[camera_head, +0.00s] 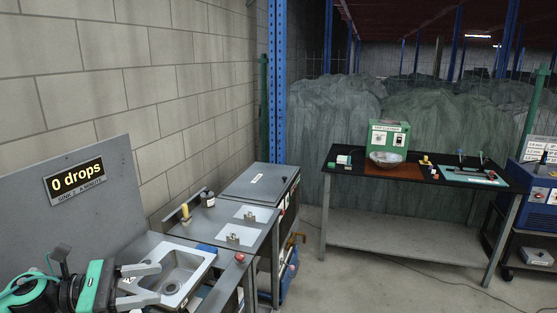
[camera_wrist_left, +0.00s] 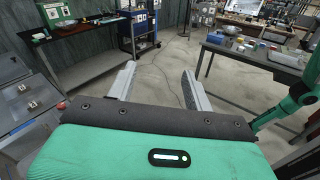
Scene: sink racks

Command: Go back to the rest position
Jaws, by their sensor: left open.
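My left gripper (camera_head: 146,284) is at the lower left in the head view, in front of and over the near side of the sink (camera_head: 180,272). Its two grey fingers are apart with nothing between them. In the left wrist view the open fingers (camera_wrist_left: 156,92) point out over bare floor, with the green wrist cover below them. My right gripper is not visible in the head view; a green arm part of mine shows at the right edge of the left wrist view, its gripper not clear.
A sign reading "0 drops" (camera_head: 77,179) is on the grey panel at left. Metal counters (camera_head: 225,222) run along the block wall. A black table (camera_head: 455,165) with a green box (camera_head: 389,139) stands across the open floor (camera_head: 400,290). A blue machine (camera_head: 540,190) is at right.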

